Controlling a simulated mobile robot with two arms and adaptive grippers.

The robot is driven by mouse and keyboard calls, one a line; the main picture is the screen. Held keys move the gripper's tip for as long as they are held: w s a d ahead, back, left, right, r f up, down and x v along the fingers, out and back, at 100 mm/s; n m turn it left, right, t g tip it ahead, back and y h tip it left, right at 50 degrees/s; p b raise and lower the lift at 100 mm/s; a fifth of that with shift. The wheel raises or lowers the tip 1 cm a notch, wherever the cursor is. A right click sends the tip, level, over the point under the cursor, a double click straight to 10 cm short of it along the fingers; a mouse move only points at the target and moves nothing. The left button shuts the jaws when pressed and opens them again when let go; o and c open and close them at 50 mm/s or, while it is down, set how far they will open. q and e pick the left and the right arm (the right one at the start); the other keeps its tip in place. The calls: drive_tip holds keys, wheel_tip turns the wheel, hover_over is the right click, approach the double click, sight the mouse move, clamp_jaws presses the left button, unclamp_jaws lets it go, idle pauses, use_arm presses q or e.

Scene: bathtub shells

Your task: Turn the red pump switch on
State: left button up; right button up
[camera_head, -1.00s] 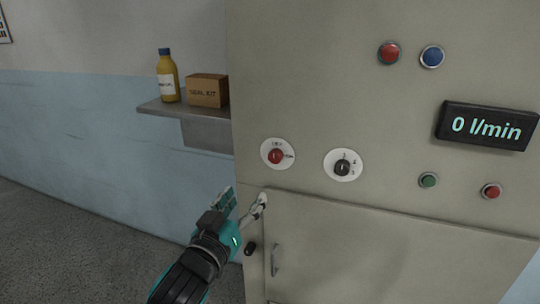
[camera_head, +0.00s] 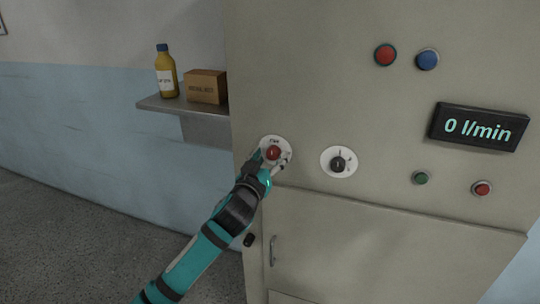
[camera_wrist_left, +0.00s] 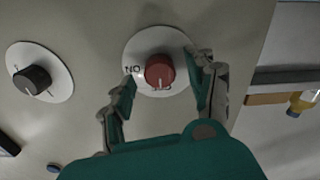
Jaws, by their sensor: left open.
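The red pump switch (camera_head: 273,153) is a round red knob on a white dial plate on the front of the grey cabinet. In the left wrist view the red knob (camera_wrist_left: 159,72) sits between the two fingers, with part of its lettering showing on the plate. My left gripper (camera_head: 272,161) is at the dial, its fingers open on either side of the knob. In the left wrist view the left gripper (camera_wrist_left: 165,88) shows gaps beside the knob; I cannot tell whether a fingertip touches the plate. My right gripper is not in view.
A black selector knob (camera_head: 338,165) sits close to the right of the red one. A display (camera_head: 479,127) reads 0 l/min. Several push buttons are on the panel. A shelf (camera_head: 185,107) at left holds a yellow bottle (camera_head: 166,75) and a box (camera_head: 207,87).

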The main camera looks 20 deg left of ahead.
use_arm(q)
drive_tip(key=shift+w, duration=0.2)
drive_tip(key=shift+c, duration=0.2)
drive_tip(key=c, duration=1.1)
